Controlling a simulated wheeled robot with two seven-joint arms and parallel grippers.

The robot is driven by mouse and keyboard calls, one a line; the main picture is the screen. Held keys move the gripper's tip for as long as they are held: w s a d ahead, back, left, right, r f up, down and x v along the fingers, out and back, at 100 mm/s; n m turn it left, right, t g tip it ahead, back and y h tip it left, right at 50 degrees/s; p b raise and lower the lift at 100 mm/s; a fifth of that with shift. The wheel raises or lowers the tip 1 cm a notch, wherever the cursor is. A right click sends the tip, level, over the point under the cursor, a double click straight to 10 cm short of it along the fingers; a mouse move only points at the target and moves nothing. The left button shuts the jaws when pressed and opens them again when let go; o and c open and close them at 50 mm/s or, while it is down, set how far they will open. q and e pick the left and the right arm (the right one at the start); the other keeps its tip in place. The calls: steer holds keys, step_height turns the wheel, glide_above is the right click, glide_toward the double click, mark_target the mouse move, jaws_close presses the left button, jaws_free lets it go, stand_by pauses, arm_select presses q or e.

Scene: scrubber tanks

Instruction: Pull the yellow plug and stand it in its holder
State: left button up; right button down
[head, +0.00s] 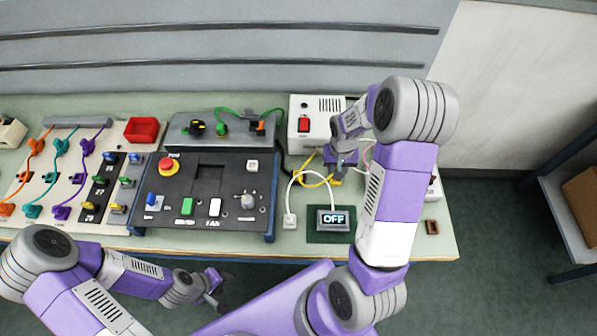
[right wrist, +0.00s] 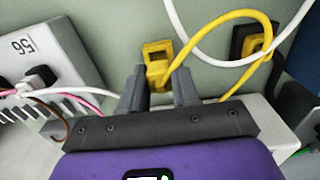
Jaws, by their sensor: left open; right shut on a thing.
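The yellow plug (right wrist: 157,72) is between the fingertips of my right gripper (right wrist: 160,92), which is shut on it. In the head view my right gripper (head: 341,163) reaches down behind the display pad and partly hides the plug. A yellow cable (right wrist: 222,62) loops from the plug to the right in the right wrist view. Whether the plug touches the bench is unclear. My left gripper (head: 212,287) is open and empty in front of the bench edge.
A white box with a red switch (head: 304,125) stands behind the plug. A white cable (head: 299,183) arcs in front of it towards the OFF display (head: 333,219). A socket strip (right wrist: 45,60) with several cords is close on the left in the wrist view. The control panel (head: 208,190) is to the left.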

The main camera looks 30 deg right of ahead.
steer(key=shift+f, duration=0.15)
steer(key=shift+f+b, duration=0.8)
steer(key=shift+s+a+f, duration=0.1)
steer(key=shift+s, duration=0.05)
steer(key=shift+f, duration=0.1)
